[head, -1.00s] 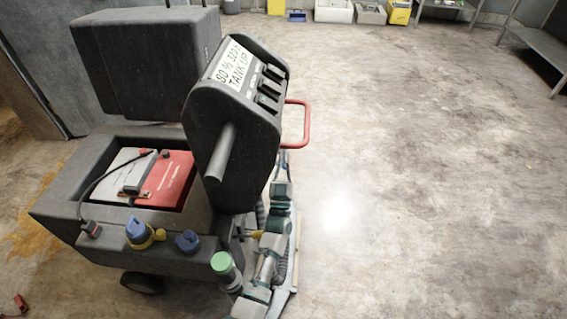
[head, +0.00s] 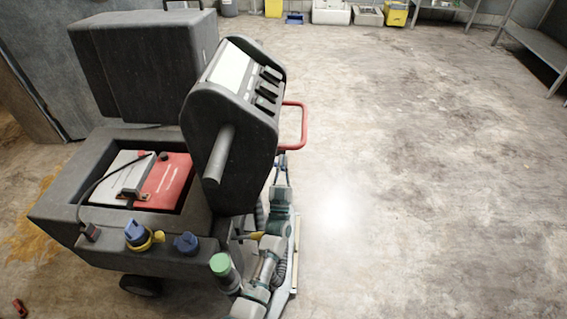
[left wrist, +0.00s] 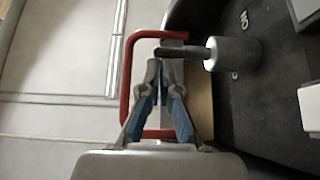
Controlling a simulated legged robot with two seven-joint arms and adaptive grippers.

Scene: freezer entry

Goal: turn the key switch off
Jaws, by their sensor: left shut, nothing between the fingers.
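The key switch shows in the left wrist view as a pale round barrel (left wrist: 233,53) on the machine's dark panel. A dark key (left wrist: 182,53) sticks out of it to the left. Light lettering that looks like ON is beside the barrel. My left gripper (left wrist: 163,70) has its blue-backed fingers together and empty, with the tips close to the key's outer end; I cannot tell if they touch. In the head view my left gripper (head: 282,163) is beside the console (head: 245,115), whose screen (head: 231,66) is blank. The key switch is hidden there. My right gripper is not in view.
A red loop handle (head: 303,125) stands out from the console; it also shows behind my fingers in the left wrist view (left wrist: 126,80). The machine's open bay holds a red and grey battery (head: 165,180). The concrete floor at the right is clear.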

